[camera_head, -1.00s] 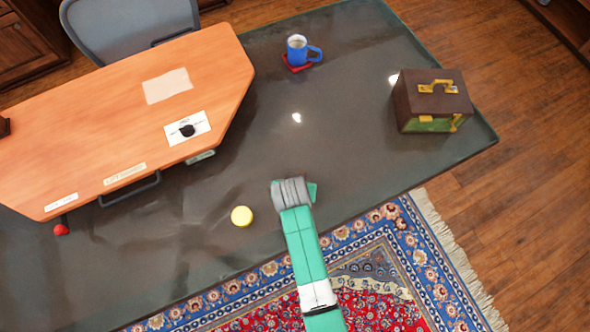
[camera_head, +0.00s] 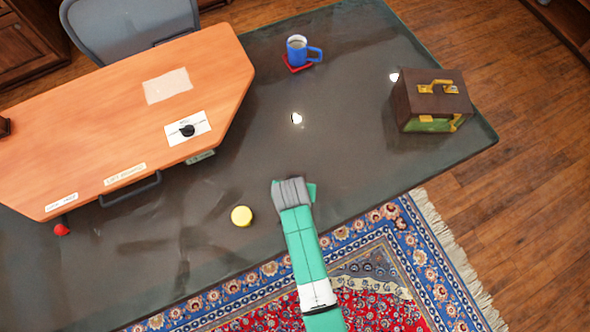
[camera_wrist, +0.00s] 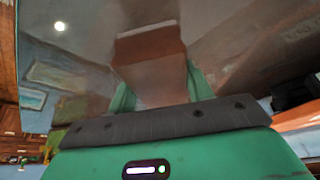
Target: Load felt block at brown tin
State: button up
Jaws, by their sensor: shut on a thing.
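My gripper (camera_wrist: 158,84) shows in the wrist view with its two green fingers on either side of a brown block, which I take to be the felt block (camera_wrist: 150,50). It is shut on the block, which has a lighter band along its far edge. In the head view my gripper (camera_head: 311,191) is over the front edge area of the dark table, and my grey wrist hides the block. The brown tin (camera_head: 432,97) is a boxy case with a yellow handle and latch and some green low on its front. It stands at the table's right end, up and right of my gripper, well apart.
A yellow round object (camera_head: 241,216) lies left of my gripper. A blue mug (camera_head: 297,51) stands on a red coaster (camera_head: 297,67) at the back. An orange wooden board (camera_head: 105,110) covers the left. The dark table (camera_head: 340,130) is clear between my gripper and the tin.

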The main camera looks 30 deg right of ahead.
jog(key=shift+f, duration=0.1)
dwell(0.5)
notch_tip(320, 180, up, 7)
jog(key=p, duration=0.7)
jog(key=shift+r, duration=0.2)
jog(key=shift+f, duration=0.1)
jog(key=w+a+r+n+y+p, duration=0.1)
jog(key=w+a+r+n, duration=0.25)
jog(key=a+r, duration=0.45)
jog(key=w+a+r+n+y, duration=0.1)
jog(key=w+a+r+n, duration=0.25)
jog(key=a+r, duration=0.45)
jog(key=s+d+r+p, duration=0.2)
jog(key=s+r+p, duration=0.6)
jog(key=r+p, duration=0.3)
jog(key=shift+s+m+t+p, duration=0.25)
jog(key=shift+m+t+p, duration=0.05)
jog(key=shift+p, duration=0.8)
